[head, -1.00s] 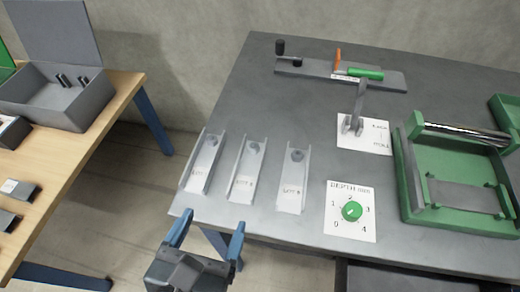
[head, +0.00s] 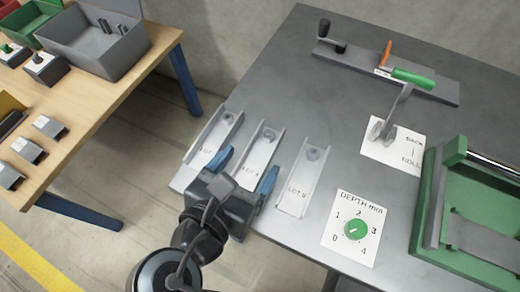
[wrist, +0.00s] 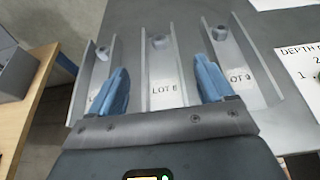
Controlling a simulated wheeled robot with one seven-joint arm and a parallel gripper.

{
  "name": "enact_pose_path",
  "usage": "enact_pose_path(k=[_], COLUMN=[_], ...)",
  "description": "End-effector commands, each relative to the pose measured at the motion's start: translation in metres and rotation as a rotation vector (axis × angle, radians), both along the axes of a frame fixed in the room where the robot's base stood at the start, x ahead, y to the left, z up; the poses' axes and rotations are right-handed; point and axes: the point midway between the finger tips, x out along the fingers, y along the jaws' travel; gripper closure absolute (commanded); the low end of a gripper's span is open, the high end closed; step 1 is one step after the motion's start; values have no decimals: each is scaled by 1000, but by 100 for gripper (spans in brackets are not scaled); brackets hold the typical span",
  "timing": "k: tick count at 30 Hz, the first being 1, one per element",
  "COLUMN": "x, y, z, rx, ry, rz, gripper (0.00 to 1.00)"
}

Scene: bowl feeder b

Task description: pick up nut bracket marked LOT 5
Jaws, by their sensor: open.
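Three pale grey channel-shaped trays lie side by side at the bench's left front, each with a small grey nut-like part near its far end. The middle tray (wrist: 162,72) has a label that looks like LOT 6, and its part (wrist: 160,41) is clear to see. The right tray (wrist: 246,62) looks like LOT 9, its label partly covered, with its part (wrist: 220,33). The left tray (head: 213,136) has a label whose number I cannot read, with its part (wrist: 103,53). My gripper (head: 247,168) is open and empty, its blue fingers (wrist: 160,76) either side of the middle tray.
A white depth dial card (head: 340,245) with a green knob lies right of the trays. A green frame (head: 428,220) with a roller is farther right. A lever (head: 392,118) and a crank rail (head: 440,92) stand behind. A wooden table (head: 160,60) with bins is at left.

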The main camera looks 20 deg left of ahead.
Motion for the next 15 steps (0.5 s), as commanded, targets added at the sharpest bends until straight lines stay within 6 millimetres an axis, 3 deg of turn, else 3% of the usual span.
enact_pose_path(k=[6,15], x=[24,28], y=[-5,-5], z=[-12,-13], rx=[0,1], ry=[0,0], rz=[0,1], gripper=[19,20])
